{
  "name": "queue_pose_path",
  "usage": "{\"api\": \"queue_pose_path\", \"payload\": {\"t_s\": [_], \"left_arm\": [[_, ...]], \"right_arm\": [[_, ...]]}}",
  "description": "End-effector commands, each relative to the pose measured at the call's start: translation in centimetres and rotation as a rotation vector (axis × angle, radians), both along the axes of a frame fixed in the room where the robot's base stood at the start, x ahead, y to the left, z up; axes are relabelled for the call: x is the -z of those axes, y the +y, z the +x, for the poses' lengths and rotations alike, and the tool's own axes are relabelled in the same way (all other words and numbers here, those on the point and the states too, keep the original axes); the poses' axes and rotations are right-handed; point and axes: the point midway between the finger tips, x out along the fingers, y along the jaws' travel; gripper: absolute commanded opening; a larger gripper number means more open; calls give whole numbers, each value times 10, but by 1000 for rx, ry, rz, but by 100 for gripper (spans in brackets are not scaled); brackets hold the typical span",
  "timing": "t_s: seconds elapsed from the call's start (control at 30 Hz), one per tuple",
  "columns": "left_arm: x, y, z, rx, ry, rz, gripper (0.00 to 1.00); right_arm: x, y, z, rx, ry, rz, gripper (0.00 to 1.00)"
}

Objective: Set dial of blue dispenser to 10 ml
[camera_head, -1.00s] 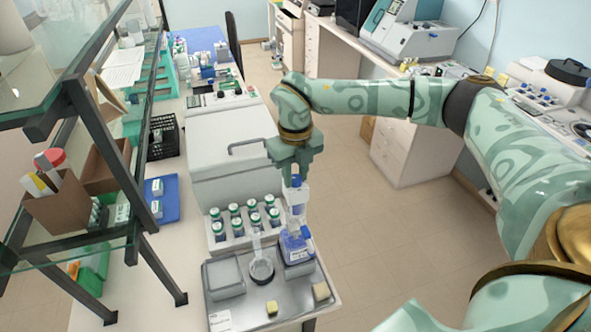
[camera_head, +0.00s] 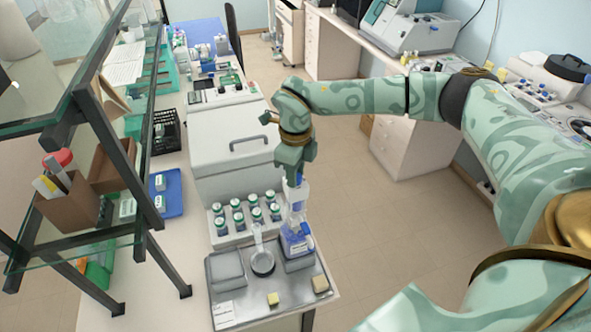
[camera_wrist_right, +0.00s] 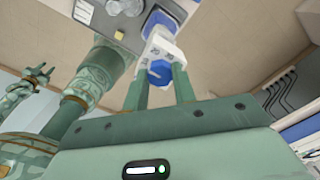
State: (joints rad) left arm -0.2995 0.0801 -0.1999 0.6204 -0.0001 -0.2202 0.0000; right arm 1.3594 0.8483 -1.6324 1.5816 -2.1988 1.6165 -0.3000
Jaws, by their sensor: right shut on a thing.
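The blue dispenser (camera_head: 296,241) stands upright at the back right of the grey metal tray (camera_head: 235,313), with a blue-labelled bottle below and a white head on top. My right gripper (camera_head: 293,172) is above it, pointing down at its head. In the right wrist view, the two fingers of my right gripper (camera_wrist_right: 160,88) are on either side of the dispenser's blue dial (camera_wrist_right: 160,71) and shut on it.
A rack of several green-capped bottles (camera_head: 237,212) stands behind the tray. A dark round dish (camera_head: 262,264) with a clear cylinder is left of the dispenser. Two small yellowish blocks (camera_head: 273,299) lie at the tray's front. Dark shelving stands at left; floor is open at right.

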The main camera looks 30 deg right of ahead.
Motion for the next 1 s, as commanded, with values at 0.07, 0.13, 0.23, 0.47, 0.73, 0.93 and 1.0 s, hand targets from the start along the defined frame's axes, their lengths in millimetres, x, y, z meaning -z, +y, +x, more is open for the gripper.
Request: {"api": "queue_pose_path", "payload": {"t_s": [0.07,0.13,0.23,0.47,0.73,0.93,1.0], "left_arm": [[0,0,0,0,0,0,36],[-1,0,0,0,1,0,36],[0,0,0,0,1,0,36],[0,0,-1,0,1,0,36],[0,0,-1,0,1,0,36],[4,0,-1,0,2,1,36],[7,0,-1,0,2,1,36]], "right_arm": [[-1,0,1,-6,-2,0,4],[-1,0,1,-8,-2,0,4],[-1,0,1,-9,-3,1,4],[-1,1,1,-9,-2,1,38],[0,0,0,-9,-1,1,49],[-13,1,1,-9,-4,1,49],[-26,0,1,-9,-5,1,49]]}}
